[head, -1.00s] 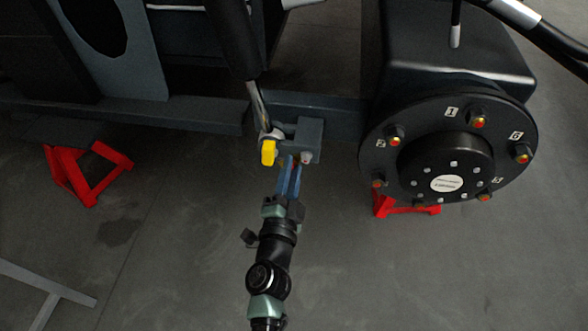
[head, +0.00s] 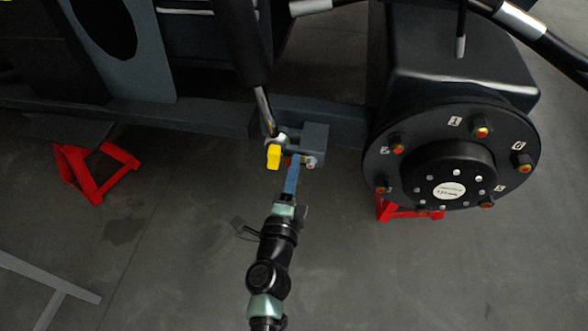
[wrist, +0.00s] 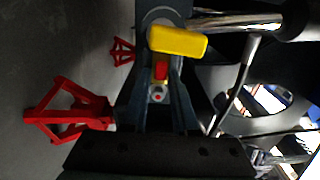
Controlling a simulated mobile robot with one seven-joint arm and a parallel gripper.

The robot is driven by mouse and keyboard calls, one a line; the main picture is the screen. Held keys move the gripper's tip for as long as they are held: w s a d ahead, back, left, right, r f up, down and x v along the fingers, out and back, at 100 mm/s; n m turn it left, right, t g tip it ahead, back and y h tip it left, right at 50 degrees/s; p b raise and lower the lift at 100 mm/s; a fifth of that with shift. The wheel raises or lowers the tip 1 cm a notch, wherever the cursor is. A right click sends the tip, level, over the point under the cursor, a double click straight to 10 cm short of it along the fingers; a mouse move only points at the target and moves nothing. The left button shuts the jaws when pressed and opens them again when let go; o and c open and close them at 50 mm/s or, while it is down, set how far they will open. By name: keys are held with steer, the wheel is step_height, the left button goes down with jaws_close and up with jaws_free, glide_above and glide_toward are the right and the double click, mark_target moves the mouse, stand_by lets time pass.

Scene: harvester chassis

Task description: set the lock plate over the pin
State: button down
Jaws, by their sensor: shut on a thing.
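My gripper (head: 291,168) points up at the bracket; its blue fingers look close together in the head view. In the wrist view a small red piece (wrist: 161,70) lies between the fingertips, and my gripper appears shut on it. I cannot tell for sure whether it is the lock plate. The red piece shows in the head view (head: 288,160) between the yellow tab and the bracket's right side. A grey round end with a red centre (head: 311,162), perhaps the pin, sits under the bracket's right side; it also shows in the wrist view (wrist: 157,93).
A yellow tab (head: 273,157) hangs beside the rod eye, left of my fingertips. The grey bracket (head: 315,138) and cylinder rod (head: 265,110) are close above. A wheel hub (head: 450,155) stands right, red stands (head: 95,170) left and below the hub. The floor below is open.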

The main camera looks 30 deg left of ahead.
stand_by(0.3)
steer(key=c, duration=0.8)
jaws_free()
steer(key=shift+c, duration=0.2)
steer(key=shift+s, duration=0.1)
steer(key=v, duration=1.3)
steer(key=shift+r, duration=0.1)
